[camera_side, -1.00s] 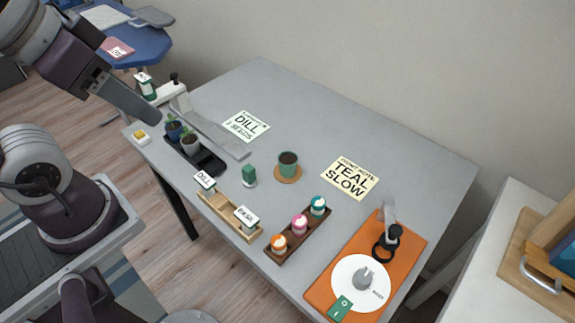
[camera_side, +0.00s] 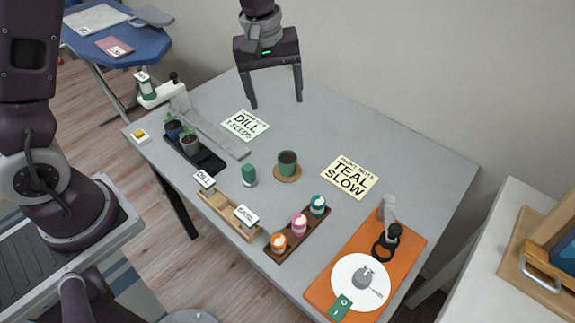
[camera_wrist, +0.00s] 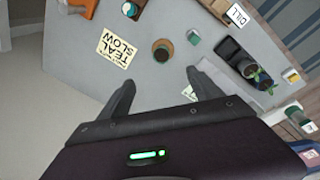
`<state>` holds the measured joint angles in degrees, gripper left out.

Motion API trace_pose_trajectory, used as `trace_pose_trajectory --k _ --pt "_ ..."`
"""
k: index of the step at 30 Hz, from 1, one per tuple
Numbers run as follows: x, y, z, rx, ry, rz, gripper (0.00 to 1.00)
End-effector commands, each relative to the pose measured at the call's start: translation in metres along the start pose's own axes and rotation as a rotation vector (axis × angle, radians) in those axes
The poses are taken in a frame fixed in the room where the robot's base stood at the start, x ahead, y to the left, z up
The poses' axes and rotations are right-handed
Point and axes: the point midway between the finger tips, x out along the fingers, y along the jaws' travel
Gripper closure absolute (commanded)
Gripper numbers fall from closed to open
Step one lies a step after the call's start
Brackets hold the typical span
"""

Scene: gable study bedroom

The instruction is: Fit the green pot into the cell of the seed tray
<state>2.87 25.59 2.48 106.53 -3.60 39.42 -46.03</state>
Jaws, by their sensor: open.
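The green pot (camera_side: 287,163), filled with dark soil, stands upright on a round brown coaster (camera_side: 288,178) in the middle of the grey table. It also shows in the wrist view (camera_wrist: 161,47). The black seed tray (camera_side: 207,160) lies near the table's left edge, holding a blue pot (camera_side: 173,130) and a grey pot (camera_side: 190,147) with seedlings; its near right end looks empty. In the wrist view the tray (camera_wrist: 232,47) is at the upper right. My gripper (camera_side: 276,104) is open and empty above the back of the table, fingers pointing down, apart from the pot.
A small green block-like item (camera_side: 249,174) stands left of the pot. Label racks (camera_side: 228,215), a rack of coloured jars (camera_side: 297,232) and an orange board (camera_side: 402,240) line the front. A grey bar (camera_side: 215,133) lies behind the tray. Two cards lie flat.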

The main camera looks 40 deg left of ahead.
Motion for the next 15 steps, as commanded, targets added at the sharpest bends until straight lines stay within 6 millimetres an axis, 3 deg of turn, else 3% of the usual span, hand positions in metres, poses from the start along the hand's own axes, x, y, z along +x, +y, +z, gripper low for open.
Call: trace_pose_trajectory --k 1,3,6,9,15 --pt "0.041 0.008 -0.007 -0.075 -0.026 -0.039 0.26" --pt "0.089 0.015 -0.013 -0.177 -0.043 -0.076 0.26" --pt "0.140 0.016 -0.015 -0.279 -0.055 -0.116 0.26" --pt "0.165 0.015 -0.015 -0.331 -0.059 -0.134 0.26" --pt "0.193 0.009 -0.013 -0.344 -0.061 -0.140 0.26"
